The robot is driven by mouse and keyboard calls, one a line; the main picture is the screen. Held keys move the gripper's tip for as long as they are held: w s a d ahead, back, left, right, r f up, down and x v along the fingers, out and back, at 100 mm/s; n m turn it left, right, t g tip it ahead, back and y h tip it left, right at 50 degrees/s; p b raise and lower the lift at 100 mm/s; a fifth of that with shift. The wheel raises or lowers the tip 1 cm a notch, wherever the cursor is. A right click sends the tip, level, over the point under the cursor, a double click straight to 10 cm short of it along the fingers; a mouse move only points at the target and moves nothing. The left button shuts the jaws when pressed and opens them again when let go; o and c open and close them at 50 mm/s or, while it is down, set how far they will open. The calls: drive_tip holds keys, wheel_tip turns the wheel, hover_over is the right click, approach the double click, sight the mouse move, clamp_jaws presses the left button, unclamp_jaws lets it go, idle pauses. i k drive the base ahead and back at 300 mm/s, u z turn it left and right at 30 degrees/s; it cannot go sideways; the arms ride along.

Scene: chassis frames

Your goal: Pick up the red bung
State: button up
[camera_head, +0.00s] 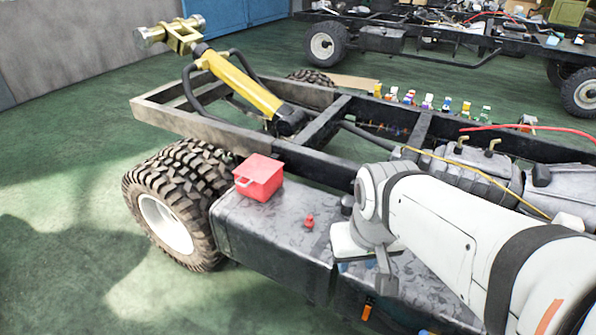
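The red bung (309,221) is a small red piece with a narrow top. It stands on the dark, worn top of the box-shaped tank (260,222) on the side of the chassis. My gripper (367,268) is at the end of my white arm, to the right of the bung and apart from it. It points down over the right part of the tank. The arm's wrist partly hides its fingers, so its opening is unclear.
A red box with a handle (258,177) sits on the tank, left of the bung. A large tyre (180,205) stands at the tank's left end. The chassis rail (310,160) runs behind. Several small bottles (428,101) line the far side.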

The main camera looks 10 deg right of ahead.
sight(309, 222)
drive_tip(key=u, duration=0.05)
drive_tip(key=i, duration=1)
drive_tip(key=z, duration=0.05)
